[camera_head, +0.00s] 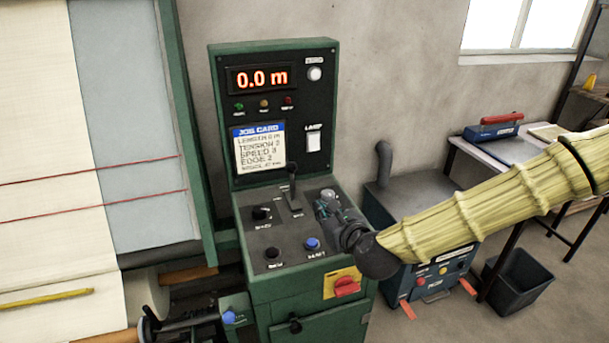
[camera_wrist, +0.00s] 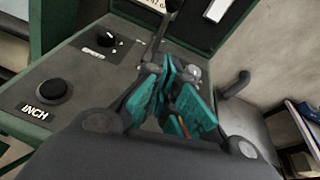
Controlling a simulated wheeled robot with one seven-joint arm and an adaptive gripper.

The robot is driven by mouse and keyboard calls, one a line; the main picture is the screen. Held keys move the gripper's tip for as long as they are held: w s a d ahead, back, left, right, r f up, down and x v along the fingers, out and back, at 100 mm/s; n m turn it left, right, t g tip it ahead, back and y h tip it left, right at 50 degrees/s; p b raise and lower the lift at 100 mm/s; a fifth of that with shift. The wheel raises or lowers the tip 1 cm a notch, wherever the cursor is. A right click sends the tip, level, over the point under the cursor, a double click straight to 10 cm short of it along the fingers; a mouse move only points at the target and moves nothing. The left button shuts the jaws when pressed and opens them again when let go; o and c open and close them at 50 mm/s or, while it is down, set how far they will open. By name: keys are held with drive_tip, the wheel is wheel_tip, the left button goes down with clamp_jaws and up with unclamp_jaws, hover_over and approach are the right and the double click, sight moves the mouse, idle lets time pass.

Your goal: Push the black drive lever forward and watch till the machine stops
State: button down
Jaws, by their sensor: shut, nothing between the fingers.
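The black drive lever (camera_head: 292,180) stands roughly upright in its slot on the sloping top of the green control console (camera_head: 255,222). Its shaft also shows in the wrist view (camera_wrist: 156,35), just beyond and left of my fingertips. My gripper (camera_head: 326,204) is shut and empty over the right side of the console top, to the right of the lever. In the wrist view its teal-padded fingers (camera_wrist: 178,66) meet near the lever; whether they touch it I cannot tell. The red display (camera_head: 262,78) reads 0.0 m.
A job card (camera_head: 259,150) is on the upright panel beside a white lamp switch (camera_head: 314,139). Black knobs, a blue button (camera_head: 312,243) and a red switch on yellow (camera_head: 345,287) surround my gripper. Cloth (camera_head: 50,140) with red lines is at left. A grey machine (camera_head: 425,210) stands right.

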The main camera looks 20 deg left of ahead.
sight(293, 179)
drive_tip(key=w+a+p, duration=0.1)
drive_tip(key=w+a, duration=0.1)
drive_tip(key=w+a+p, duration=0.1)
drive_tip(key=w+a, duration=0.1)
drive_tip(key=shift+w+f, duration=0.15)
drive_tip(key=shift+w, duration=0.25)
drive_tip(key=x, duration=0.1)
drive_tip(key=p+x, duration=0.1)
drive_tip(key=x, duration=0.1)
drive_tip(key=r+p+x, duration=0.1)
drive_tip(key=shift+w+a+f, duration=0.15)
drive_tip(key=shift+w+a, duration=0.15)
drive_tip(key=shift+w, duration=0.1)
drive_tip(key=shift+w+a+r+p, duration=0.55)
drive_tip(key=shift+a+p, duration=0.1)
drive_tip(key=shift+p, duration=0.1)
drive_tip(key=shift+w+a+r, duration=0.1)
drive_tip(key=shift+w+a, duration=0.1)
drive_tip(key=shift+w, duration=0.15)
